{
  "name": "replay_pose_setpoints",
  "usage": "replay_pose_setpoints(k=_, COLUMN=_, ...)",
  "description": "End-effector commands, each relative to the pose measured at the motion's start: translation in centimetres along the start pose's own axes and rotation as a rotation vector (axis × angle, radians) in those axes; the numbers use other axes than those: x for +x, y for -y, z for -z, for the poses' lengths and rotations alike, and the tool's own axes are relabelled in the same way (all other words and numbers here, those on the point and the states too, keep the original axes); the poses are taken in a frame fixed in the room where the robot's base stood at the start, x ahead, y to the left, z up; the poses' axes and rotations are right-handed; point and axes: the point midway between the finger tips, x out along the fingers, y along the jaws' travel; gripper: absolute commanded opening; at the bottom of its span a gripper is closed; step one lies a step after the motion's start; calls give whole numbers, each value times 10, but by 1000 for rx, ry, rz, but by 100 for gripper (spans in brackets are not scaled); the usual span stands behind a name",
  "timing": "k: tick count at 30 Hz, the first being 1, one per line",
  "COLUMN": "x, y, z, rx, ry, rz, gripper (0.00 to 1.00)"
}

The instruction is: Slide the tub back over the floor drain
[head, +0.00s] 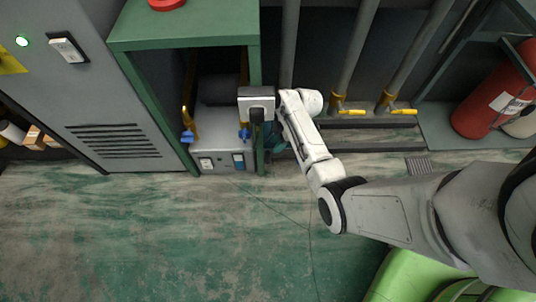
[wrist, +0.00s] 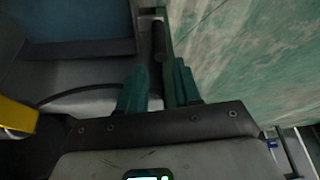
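My gripper (head: 276,140) is low beside the right leg of the green cabinet, partly hidden behind my wrist in the head view. In the wrist view the two teal fingers of my gripper (wrist: 160,75) stand apart with a gap between them. A dark rod (wrist: 158,40) shows beyond the gap; I cannot tell whether it touches a finger. A small grey grate (head: 418,165), which looks like the floor drain, is set in the floor right of my gripper. I cannot make out a tub for certain in either view.
The green cabinet (head: 185,38) holds a grey unit with blue-handled valves. Pipes with yellow valve handles (head: 350,111) stand behind my wrist. A red cylinder (head: 492,105) stands at the right on a shelf base. The worn green floor (head: 150,235) is open at the front left.

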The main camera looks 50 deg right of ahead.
Motion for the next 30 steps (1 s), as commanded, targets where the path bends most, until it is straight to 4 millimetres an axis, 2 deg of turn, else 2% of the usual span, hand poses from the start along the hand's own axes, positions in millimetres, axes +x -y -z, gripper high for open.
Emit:
replay_pose_setpoints(k=1, x=16, y=0, z=-2, rx=-1, ry=0, rz=3, gripper=34)
replay_pose_setpoints(k=3, x=30, y=1, z=-2, rx=-1, ry=0, rz=3, gripper=34)
replay_pose_setpoints(k=9, x=59, y=0, z=-1, rx=-1, ry=0, rz=1, gripper=34)
replay_pose_setpoints(k=12, x=67, y=0, z=-1, rx=-1, ry=0, rz=0, gripper=34)
replay_pose_setpoints(k=25, x=72, y=0, z=0, rx=0, ry=1, rz=0, gripper=33)
replay_pose_setpoints(k=30, x=72, y=0, z=0, rx=0, ry=1, rz=0, gripper=16)
